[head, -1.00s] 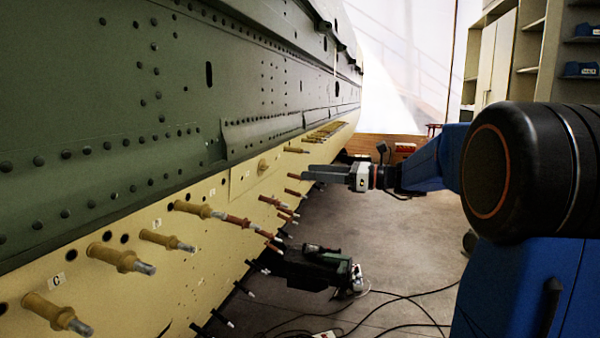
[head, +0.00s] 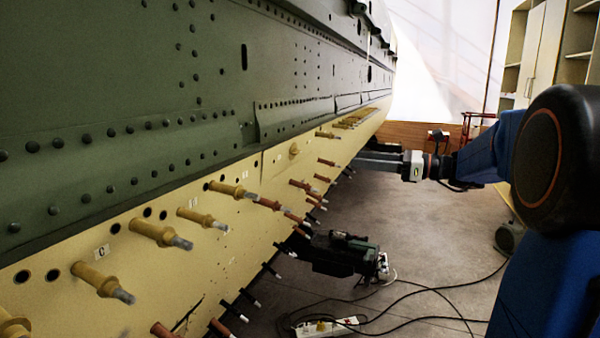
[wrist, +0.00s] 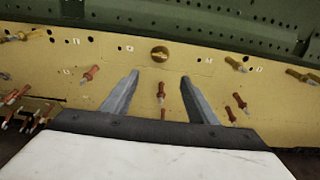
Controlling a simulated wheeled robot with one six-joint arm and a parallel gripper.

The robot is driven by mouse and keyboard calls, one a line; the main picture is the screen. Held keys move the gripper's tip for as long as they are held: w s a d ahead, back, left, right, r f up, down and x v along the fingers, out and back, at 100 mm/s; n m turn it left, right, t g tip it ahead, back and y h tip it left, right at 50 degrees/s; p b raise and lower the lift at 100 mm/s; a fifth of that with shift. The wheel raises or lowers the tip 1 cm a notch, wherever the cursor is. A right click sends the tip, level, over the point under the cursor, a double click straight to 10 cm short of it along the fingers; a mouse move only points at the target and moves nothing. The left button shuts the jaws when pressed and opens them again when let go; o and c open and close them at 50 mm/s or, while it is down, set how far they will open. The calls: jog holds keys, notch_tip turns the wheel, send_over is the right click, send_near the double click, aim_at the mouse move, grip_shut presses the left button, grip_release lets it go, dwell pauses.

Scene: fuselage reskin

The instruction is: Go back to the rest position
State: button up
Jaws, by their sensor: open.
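My gripper (head: 375,160) reaches left toward the fuselage panel in the head view, level with the lower yellow strip (head: 70,245). In the wrist view the two grey fingers of my gripper (wrist: 158,98) stand wide apart with nothing held between them. A copper-coloured fastener (wrist: 161,91) on the yellow strip shows in the gap between them, beyond the fingertips. I cannot tell the exact distance from the fingertips to the panel.
The green riveted skin (head: 130,90) runs along the left. Several brass fasteners (head: 160,233) and copper ones stick out from the strip. A dark machine (head: 340,255), cables and a power strip (head: 325,326) lie on the floor. Shelves (head: 575,60) stand at the back right.

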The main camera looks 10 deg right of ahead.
jog(key=s+a+f+n+g+h, duration=0.6)
jog(key=s+a+f+n, duration=0.5)
jog(key=s+a+f, duration=0.55)
jog(key=s+d+f+n+h, duration=0.4)
jog(key=s+f+n, duration=0.1)
jog(key=s+n, duration=0.2)
jog(key=s+d+f+n+h, duration=0.4)
jog(key=s+n, duration=0.3)
jog(key=s, duration=0.2)
jog(key=shift+s+d+f+h, duration=0.3)
jog(key=shift+d+f, duration=0.15)
jog(key=shift+f, duration=0.25)
